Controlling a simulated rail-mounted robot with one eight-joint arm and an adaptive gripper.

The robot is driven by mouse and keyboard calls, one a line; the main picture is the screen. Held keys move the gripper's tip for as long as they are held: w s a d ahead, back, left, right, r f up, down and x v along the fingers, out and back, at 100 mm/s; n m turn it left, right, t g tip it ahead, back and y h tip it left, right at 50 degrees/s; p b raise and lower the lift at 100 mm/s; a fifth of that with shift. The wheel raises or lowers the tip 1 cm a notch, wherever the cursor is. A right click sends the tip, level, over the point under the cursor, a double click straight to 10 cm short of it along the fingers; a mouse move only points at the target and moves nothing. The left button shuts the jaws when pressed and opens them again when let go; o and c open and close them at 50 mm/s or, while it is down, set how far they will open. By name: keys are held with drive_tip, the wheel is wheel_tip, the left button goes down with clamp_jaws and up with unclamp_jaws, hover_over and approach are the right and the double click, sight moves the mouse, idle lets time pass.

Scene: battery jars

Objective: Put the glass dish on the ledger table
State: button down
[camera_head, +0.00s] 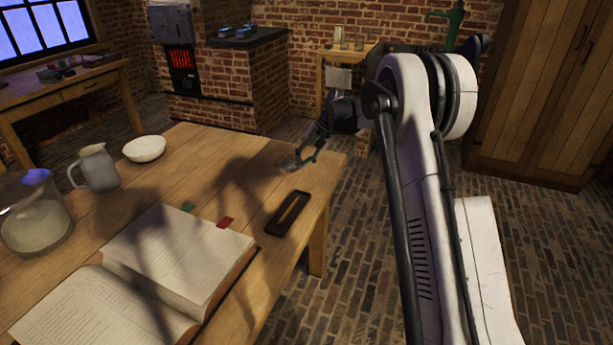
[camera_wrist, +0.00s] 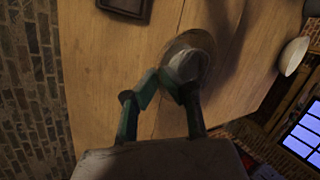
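The glass dish (camera_head: 290,163) is small and clear. It is at the far right corner of the wooden ledger table (camera_head: 190,150), close to the edge, on or just above the top. In the wrist view the dish (camera_wrist: 188,58) looks round and greyish, at the tip of the right finger. My gripper (camera_head: 307,152) is low over that corner, right beside the dish. In the wrist view its green fingers (camera_wrist: 160,80) lean inward with tips close together. Whether they pinch the dish's rim or only stand against it cannot be told.
An open ledger (camera_head: 180,255), a dark pen tray (camera_head: 288,213), a grey jug (camera_head: 97,168), a white bowl (camera_head: 145,148) and a large glass jar (camera_head: 35,212) stand on the same table. A small table (camera_head: 345,55) with glassware stands behind. Bare wood lies between bowl and dish.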

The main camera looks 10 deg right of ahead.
sight(303, 180)
drive_tip(key=shift+w+d+f, duration=0.1)
drive_tip(key=shift+d+f, duration=0.25)
drive_tip(key=shift+d, duration=0.2)
drive_tip(key=shift+w+d+f, duration=0.1)
drive_tip(key=shift+d+f, duration=0.25)
drive_tip(key=shift+d, duration=0.2)
drive_tip(key=shift+f+b, duration=0.6)
drive_tip(key=shift+f, duration=1.4)
drive_tip(key=shift+r, duration=0.1)
drive_tip(key=c, duration=2.2)
unclamp_jaws()
